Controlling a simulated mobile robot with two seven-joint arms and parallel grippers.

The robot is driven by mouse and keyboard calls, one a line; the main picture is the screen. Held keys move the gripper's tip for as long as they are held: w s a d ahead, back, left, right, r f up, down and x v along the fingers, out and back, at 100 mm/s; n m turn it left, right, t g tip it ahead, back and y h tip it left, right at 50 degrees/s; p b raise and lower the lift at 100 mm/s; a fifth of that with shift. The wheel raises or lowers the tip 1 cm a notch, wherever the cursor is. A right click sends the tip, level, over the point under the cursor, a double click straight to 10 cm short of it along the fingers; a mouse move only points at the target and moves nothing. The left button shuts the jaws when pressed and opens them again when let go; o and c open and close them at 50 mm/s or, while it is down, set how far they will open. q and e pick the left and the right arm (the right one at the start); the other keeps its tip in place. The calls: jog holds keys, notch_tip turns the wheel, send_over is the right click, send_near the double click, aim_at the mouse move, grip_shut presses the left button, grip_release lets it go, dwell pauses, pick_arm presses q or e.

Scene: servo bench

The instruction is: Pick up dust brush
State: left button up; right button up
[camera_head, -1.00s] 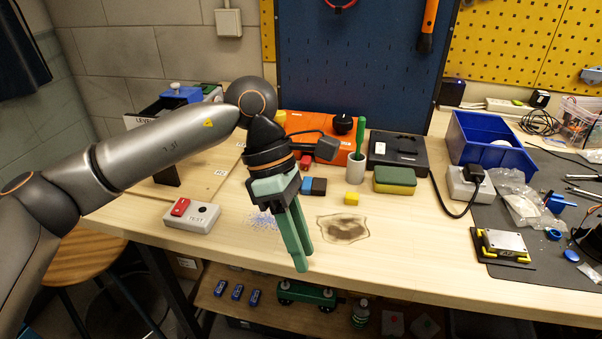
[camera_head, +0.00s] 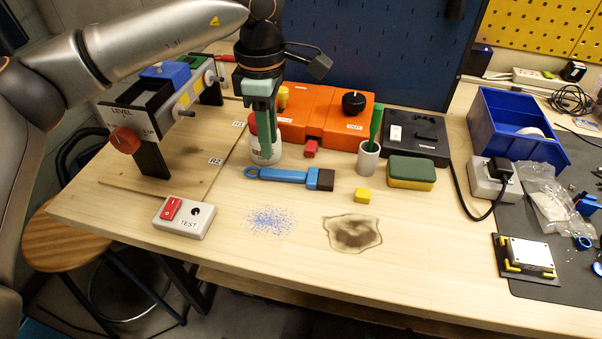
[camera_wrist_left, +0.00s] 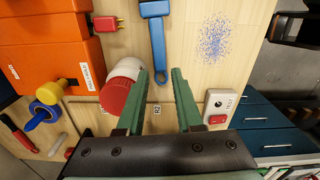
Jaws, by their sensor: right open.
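The dust brush (camera_head: 290,177) lies flat on the bench, with a blue handle, a loop at its left end and a dark block at its right end. Its blue handle also shows in the left wrist view (camera_wrist_left: 157,45), beyond the fingertips; the dark end is out of that frame. My left gripper (camera_head: 264,150) hangs fingers-down behind the handle's left part, in front of a white jar. In the left wrist view its green fingers (camera_wrist_left: 161,74) are apart with nothing between them. My right gripper is not in view.
The white jar with a red lid (camera_wrist_left: 122,88) stands close beside the left fingers. Blue specks (camera_head: 270,221) and a dark stain (camera_head: 352,233) lie in front of the brush.

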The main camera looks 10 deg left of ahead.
aim_at(275, 171)
pick_arm(q)
jog(key=shift+d+f, duration=0.15)
jog(key=shift+f, duration=1.6)
jog(key=shift+d+f, duration=0.1)
jog(key=shift+f, duration=1.65)
grip_shut()
